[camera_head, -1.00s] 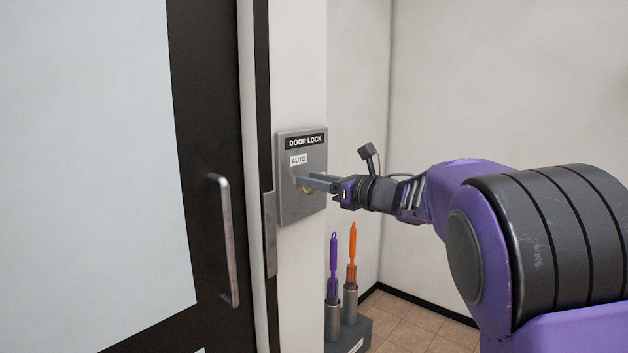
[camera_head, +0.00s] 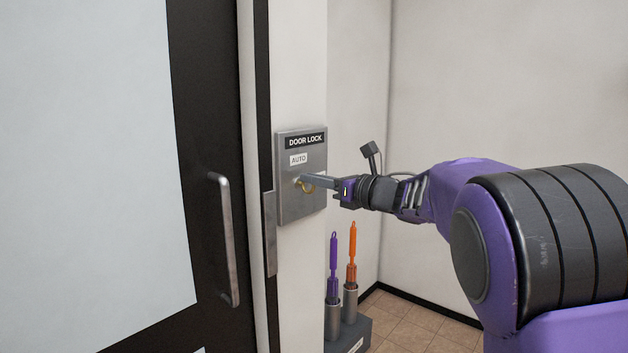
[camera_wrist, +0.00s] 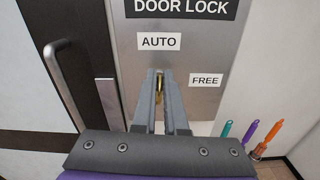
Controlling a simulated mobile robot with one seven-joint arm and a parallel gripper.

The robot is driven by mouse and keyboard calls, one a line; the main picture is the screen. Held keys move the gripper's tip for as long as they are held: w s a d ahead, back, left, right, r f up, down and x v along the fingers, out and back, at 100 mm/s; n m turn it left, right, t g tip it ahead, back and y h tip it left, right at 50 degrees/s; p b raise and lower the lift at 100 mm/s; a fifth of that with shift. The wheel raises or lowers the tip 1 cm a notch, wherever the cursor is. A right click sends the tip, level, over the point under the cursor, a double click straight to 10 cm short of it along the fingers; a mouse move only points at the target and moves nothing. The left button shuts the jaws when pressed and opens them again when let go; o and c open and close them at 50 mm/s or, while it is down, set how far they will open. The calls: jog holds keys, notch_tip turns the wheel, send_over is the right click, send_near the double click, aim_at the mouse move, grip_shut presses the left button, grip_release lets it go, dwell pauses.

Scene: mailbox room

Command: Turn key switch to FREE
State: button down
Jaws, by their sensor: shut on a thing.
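The grey DOOR LOCK panel (camera_head: 288,208) is mounted on the white wall strip beside the door. Its AUTO label (camera_head: 298,159) sits above the key, and the FREE label (camera_wrist: 206,80) shows to the right in the wrist view. A brass key (camera_head: 305,187) is in the key switch; in the wrist view a sliver of it (camera_wrist: 159,90) shows between my fingertips, below AUTO. My gripper (camera_head: 308,183) is shut on the key in front of the panel. The fingers hide most of the key and the lock face.
The door (camera_head: 205,120) with its vertical metal handle (camera_head: 227,240) is left of the panel. Purple (camera_head: 333,265) and orange (camera_head: 351,250) brushes stand in holders below right. A teal one (camera_wrist: 226,130) shows in the wrist view. Space in front of the right wall is otherwise clear.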

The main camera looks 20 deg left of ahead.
jog(key=shift+w+d+f+m+p, duration=0.1)
jog(key=shift+w+f+m+p, duration=0.2)
jog(key=shift+m+p, duration=1.65)
jog(key=shift+w+d+f+m, duration=0.1)
jog(key=shift+w+f+m, duration=0.15)
jog(key=shift+m, duration=3.45)
jog(key=shift+w+d+f+m+p, duration=0.1)
jog(key=shift+w+f+m+p, duration=0.2)
jog(key=shift+m+p, duration=1.65)
jog(key=shift+s+f+m+b, duration=0.1)
jog(key=shift+m+b, duration=0.8)
jog(key=shift+m, duration=0.2)
jog(key=c, duration=1)
grip_release()
jog(key=shift+o, duration=0.2)
jog(key=shift+d, duration=0.1)
